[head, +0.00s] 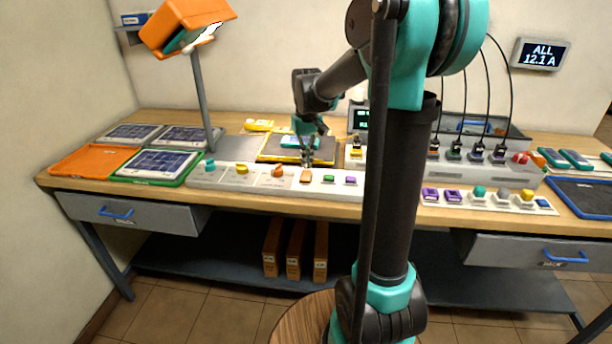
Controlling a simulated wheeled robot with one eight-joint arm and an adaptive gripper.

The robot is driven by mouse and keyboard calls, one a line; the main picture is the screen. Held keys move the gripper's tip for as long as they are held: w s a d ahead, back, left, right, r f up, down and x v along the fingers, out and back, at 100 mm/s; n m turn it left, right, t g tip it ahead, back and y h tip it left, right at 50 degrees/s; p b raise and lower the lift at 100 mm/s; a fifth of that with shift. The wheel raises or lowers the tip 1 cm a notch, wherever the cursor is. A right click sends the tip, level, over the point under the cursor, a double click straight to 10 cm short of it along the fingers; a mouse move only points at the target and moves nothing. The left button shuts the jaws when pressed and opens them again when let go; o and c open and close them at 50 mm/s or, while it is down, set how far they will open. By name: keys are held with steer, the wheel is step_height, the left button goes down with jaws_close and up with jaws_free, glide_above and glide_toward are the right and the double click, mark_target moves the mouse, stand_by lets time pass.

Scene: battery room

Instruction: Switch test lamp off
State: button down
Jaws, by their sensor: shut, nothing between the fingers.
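An orange lamp (186,26) on a grey post stands at the back left of the bench, its shade tilted. A bright white patch shows under the shade, so the lamp looks lit. A white control strip (232,178) runs along the bench front. It carries a teal knob (210,165), a yellow knob (242,169), an orange knob (278,171), and orange (305,176), green (329,178) and purple (351,181) switches. Labels are too small to read. My gripper (307,162) is shut and empty, pointing down just above the orange switch; contact cannot be told.
A yellow-edged dark tray (270,153) with a teal-and-yellow item lies behind the strip. A grey unit (460,172) with cables stands at right, partly behind my arm. A wall display (541,54) reads "ALL 12.1 A".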

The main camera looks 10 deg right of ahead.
mark_target(307, 172)
steer(key=shift+f, duration=1.05)
stand_by(0.5)
steer(key=shift+r, duration=3.55)
